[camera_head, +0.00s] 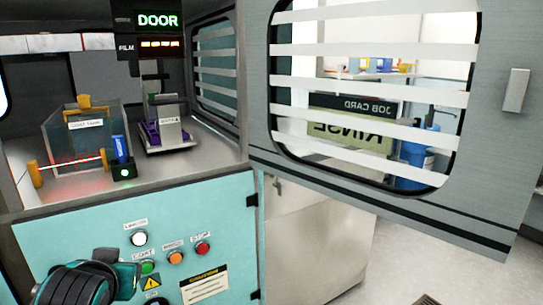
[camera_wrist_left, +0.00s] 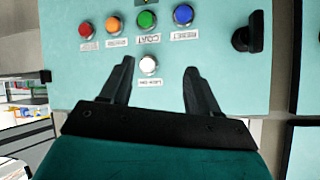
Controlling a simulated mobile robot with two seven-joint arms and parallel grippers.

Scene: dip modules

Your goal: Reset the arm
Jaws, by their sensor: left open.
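My left gripper shows in the left wrist view (camera_wrist_left: 157,65) with its two black fingers apart and nothing between them. It faces the teal control panel (camera_wrist_left: 70,75). A white button (camera_wrist_left: 148,65) appears between the fingertips; whether they touch the panel cannot be told. A row of red (camera_wrist_left: 85,30), orange (camera_wrist_left: 112,26), green (camera_wrist_left: 147,18) and blue (camera_wrist_left: 183,14) buttons lies beyond the fingertips. In the head view, my left wrist covers the lower left of the panel (camera_head: 225,215), and its fingertips cannot be made out. My right gripper is in neither view.
Above the panel is an open chamber with a clear tank (camera_head: 72,150), a small blue part (camera_head: 121,149) and a grey-and-purple stand (camera_head: 170,133). A display (camera_head: 158,20) reads DOOR. The large grey windowed door (camera_head: 505,150) stands swung open at right. A black knob (camera_wrist_left: 248,35) sticks out beside the buttons.

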